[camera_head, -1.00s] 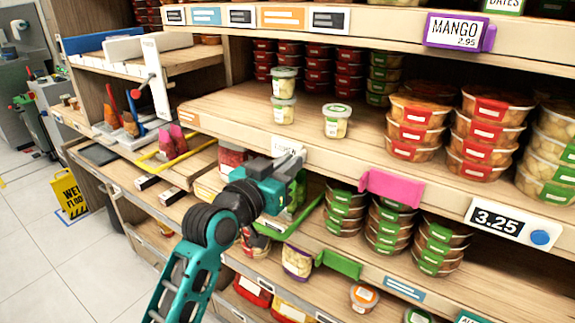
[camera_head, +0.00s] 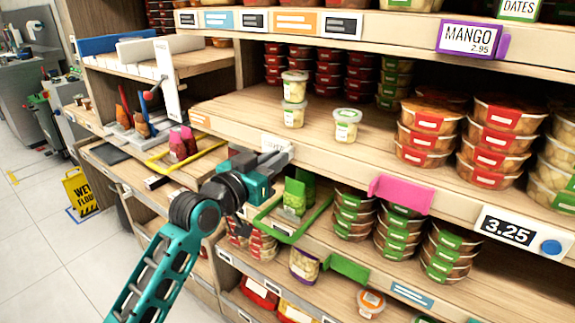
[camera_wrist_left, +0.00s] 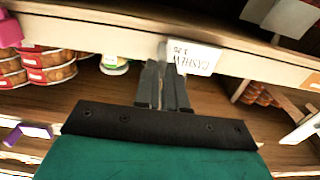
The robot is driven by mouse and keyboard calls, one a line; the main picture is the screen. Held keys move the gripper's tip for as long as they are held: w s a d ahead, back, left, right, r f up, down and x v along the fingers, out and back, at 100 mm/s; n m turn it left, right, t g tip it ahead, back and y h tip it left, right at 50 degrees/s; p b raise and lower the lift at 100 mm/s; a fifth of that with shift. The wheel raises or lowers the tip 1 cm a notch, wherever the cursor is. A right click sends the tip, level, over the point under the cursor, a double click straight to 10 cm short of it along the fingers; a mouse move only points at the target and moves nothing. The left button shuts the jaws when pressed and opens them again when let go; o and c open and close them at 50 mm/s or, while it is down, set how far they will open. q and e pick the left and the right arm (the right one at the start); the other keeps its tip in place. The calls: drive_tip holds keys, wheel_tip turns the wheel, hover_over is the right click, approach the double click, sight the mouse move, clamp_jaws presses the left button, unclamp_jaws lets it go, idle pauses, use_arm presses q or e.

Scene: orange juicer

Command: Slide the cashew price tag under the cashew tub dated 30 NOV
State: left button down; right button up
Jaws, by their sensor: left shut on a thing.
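The white cashew price tag (camera_wrist_left: 197,57) shows upside down in the left wrist view, with "CASHEW" on it. My left gripper (camera_wrist_left: 168,72) is shut on its edge. In the head view, the tag (camera_head: 277,144) is at the front edge of the middle shelf, and my left gripper (camera_head: 270,160) is just below it. Two stacked cashew tubs with pale green lids (camera_head: 294,100) stand on that shelf behind the tag. A single similar tub (camera_head: 346,125) stands to their right. The dates on the tubs are too small to read. My right gripper is out of view.
Stacked red-label tubs (camera_head: 427,135) stand right of the single tub. A pink tag holder (camera_head: 400,194) and a 3.25 price sign (camera_head: 508,231) are on the shelf edge to the right. The shelf board left of the stacked tubs is clear.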

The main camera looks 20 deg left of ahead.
use_arm(q)
drive_tip(key=shift+w+a, duration=0.1)
drive_tip(key=shift+a, duration=0.1)
drive_tip(key=c, duration=1.2)
unclamp_jaws()
drive_tip(key=v, duration=1.3)
drive_tip(key=shift+b, duration=0.35)
drive_tip(key=shift+d, duration=0.1)
